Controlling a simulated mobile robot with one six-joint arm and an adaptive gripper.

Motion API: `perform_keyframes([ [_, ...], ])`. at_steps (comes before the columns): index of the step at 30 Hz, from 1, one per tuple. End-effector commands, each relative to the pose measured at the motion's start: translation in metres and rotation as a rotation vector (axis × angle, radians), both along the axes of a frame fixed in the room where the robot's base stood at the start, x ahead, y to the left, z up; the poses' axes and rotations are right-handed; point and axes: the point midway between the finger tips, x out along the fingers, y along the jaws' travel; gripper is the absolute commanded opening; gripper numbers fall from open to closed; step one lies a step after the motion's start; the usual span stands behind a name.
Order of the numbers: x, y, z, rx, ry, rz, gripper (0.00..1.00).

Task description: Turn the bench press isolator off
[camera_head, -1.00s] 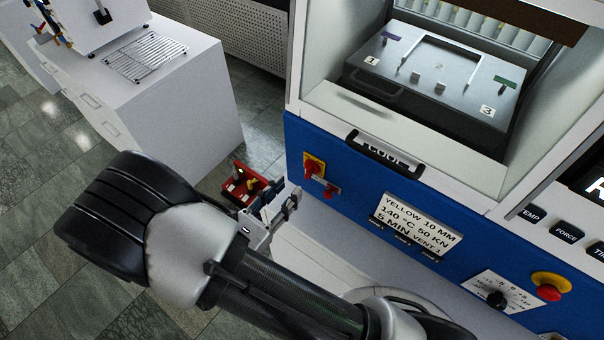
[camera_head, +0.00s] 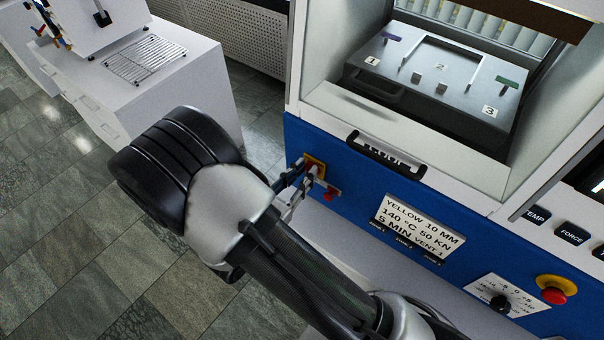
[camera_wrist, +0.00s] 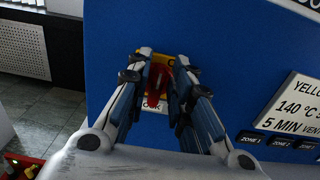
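The bench press isolator is a red rotary handle on a yellow plate (camera_head: 316,161), set in the left part of the press's blue front panel. In the wrist view the red handle (camera_wrist: 157,82) points roughly up and down, leaning slightly, with yellow showing behind it. My gripper (camera_head: 303,178) is at the isolator. In the wrist view my gripper (camera_wrist: 160,72) is open, with one finger on each side of the handle. A narrow gap seems to show beside the handle; contact cannot be told. A pale label below is partly hidden by the fingers.
A small red part (camera_head: 330,194) sits just below right of the isolator. The blue panel (camera_head: 350,193) also carries a drawer handle (camera_head: 385,156), a white recipe card (camera_head: 417,222) and a red emergency button (camera_head: 553,295). A white cabinet (camera_head: 190,100) stands left, with grey floor between.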

Motion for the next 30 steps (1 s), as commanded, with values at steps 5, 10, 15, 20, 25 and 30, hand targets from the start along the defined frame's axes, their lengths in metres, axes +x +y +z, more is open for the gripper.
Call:
perform_keyframes([
  [5, -0.0001, 0.0001, -0.0001, 0.000, 0.000, 0.000, 0.06],
  [10, -0.0002, 0.0001, -0.0001, 0.000, 0.000, 0.000, 0.00],
  [15, -0.0002, 0.0001, -0.0001, -0.001, 0.001, 0.000, 0.00],
  [20, 0.0000, 0.0004, 0.0004, -0.015, 0.012, 0.000, 0.00],
  [25, 0.0006, 0.0011, 0.0011, -0.067, 0.052, 0.000, 0.00],
  [30, 0.0021, 0.0030, 0.0017, -0.159, 0.126, 0.000, 0.00],
])
